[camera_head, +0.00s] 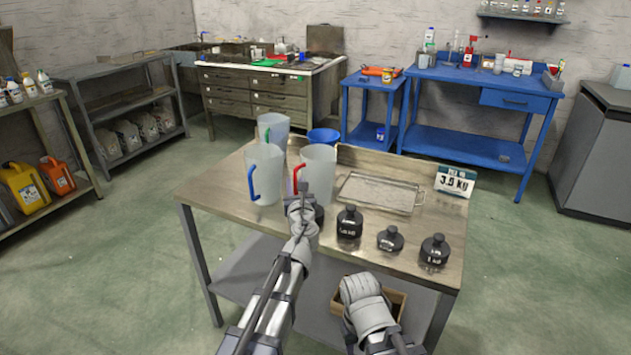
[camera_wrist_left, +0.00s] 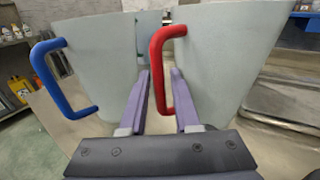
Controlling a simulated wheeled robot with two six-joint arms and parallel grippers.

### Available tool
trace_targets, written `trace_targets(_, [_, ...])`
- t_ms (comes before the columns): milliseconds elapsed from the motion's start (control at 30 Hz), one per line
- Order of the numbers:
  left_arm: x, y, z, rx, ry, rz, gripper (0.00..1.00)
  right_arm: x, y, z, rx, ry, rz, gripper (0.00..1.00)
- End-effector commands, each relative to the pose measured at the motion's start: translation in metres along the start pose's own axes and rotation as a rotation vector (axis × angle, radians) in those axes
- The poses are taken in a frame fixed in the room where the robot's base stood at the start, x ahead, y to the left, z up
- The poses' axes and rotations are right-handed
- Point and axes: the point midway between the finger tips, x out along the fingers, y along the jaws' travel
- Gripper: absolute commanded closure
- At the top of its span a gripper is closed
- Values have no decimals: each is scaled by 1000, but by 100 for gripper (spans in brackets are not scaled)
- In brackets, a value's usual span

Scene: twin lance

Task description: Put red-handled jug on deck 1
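The red-handled jug (camera_head: 320,172) is a pale, translucent jug standing upright on the metal-topped table (camera_head: 222,187). Its red handle faces left, and in the left wrist view the jug (camera_wrist_left: 225,65) fills the right side. My left gripper (camera_head: 300,190) is at this handle. Its two purple fingers (camera_wrist_left: 161,105) are apart, with the red handle seen between them; I cannot tell whether they touch it. A shallow metal tray (camera_head: 380,193) lies right of the jug; no deck 1 label is readable. My right arm shows at the bottom, its fingertips out of sight.
A blue-handled jug (camera_head: 266,172) stands close left, a green-handled jug (camera_head: 273,128) behind. A blue bowl (camera_head: 323,137) is at the back. Black weights (camera_head: 349,223) line the front right. A sign (camera_head: 455,181) reading about 3.5 stands at the right back.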

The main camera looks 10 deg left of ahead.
Motion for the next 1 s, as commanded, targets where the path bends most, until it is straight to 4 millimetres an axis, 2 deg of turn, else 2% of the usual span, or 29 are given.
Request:
trace_targets(100, [-1, 0, 0, 0, 0, 0, 70, 0, 0, 0, 0, 0, 0, 50])
trace_targets(367, [-1, 0, 0, 0, 0, 0, 100, 0, 0, 0, 0, 0, 0, 50])
trace_targets(1000, [-1, 0, 0, 0, 0, 0, 100, 0, 0, 0, 0, 0, 0, 50])
